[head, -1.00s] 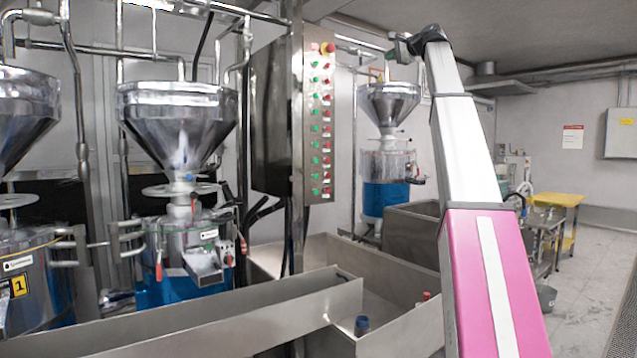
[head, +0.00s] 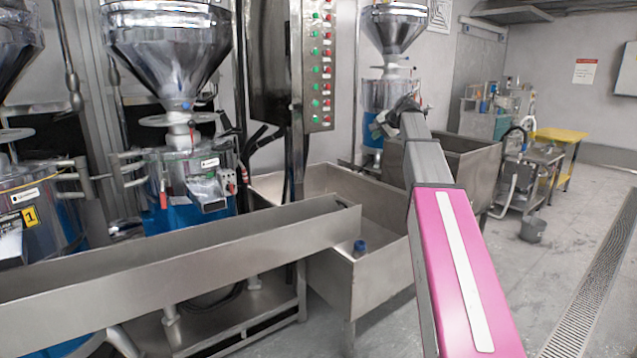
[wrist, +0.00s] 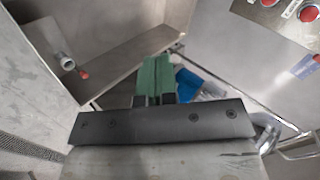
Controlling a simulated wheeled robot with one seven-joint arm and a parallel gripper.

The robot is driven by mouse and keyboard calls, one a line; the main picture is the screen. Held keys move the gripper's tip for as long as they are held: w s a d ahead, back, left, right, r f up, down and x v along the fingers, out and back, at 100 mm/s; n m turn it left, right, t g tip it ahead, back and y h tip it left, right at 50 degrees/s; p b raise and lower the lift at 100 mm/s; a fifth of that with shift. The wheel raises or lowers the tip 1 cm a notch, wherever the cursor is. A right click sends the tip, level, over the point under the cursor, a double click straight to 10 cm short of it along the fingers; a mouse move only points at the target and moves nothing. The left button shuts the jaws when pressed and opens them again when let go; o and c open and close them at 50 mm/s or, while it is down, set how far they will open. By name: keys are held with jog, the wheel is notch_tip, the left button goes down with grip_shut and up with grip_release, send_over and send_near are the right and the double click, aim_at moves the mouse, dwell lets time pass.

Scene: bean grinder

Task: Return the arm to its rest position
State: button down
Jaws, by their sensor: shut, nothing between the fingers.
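My arm (head: 462,265), pink with a grey front section, reaches forward on the right side of the head view. My gripper (head: 376,130) is at its far end, small and partly hidden by the wrist, in front of the far grinder's blue base. In the wrist view the green fingers of my gripper (wrist: 157,78) are together, with nothing seen between them. The gripper is in the air and appears to touch nothing.
Grinder (head: 190,180), button panel (head: 320,75) and long trough (head: 180,255) are left. A yellow table (head: 560,137) is at the back right. Floor (head: 570,230) at right is mostly clear.

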jog(key=s+a+f+n+g+h, duration=0.1)
jog(key=s+f, duration=0.4)
jog(key=f, duration=0.5)
jog(key=s+a+f+n+g+h, duration=0.15)
jog(key=s+f, duration=0.35)
jog(key=f, duration=0.5)
jog(key=s+a+f+n+g, duration=0.1)
jog(key=s+f, duration=0.4)
jog(key=f, duration=0.5)
jog(key=s+f+n+g+h, duration=0.3)
jog(key=s+f+n+g, duration=0.1)
jog(key=s+f, duration=1.6)
jog(key=s, duration=0.4)
jog(key=shift+s+f+g, duration=0.3)
jog(key=shift+s+g, duration=0.05)
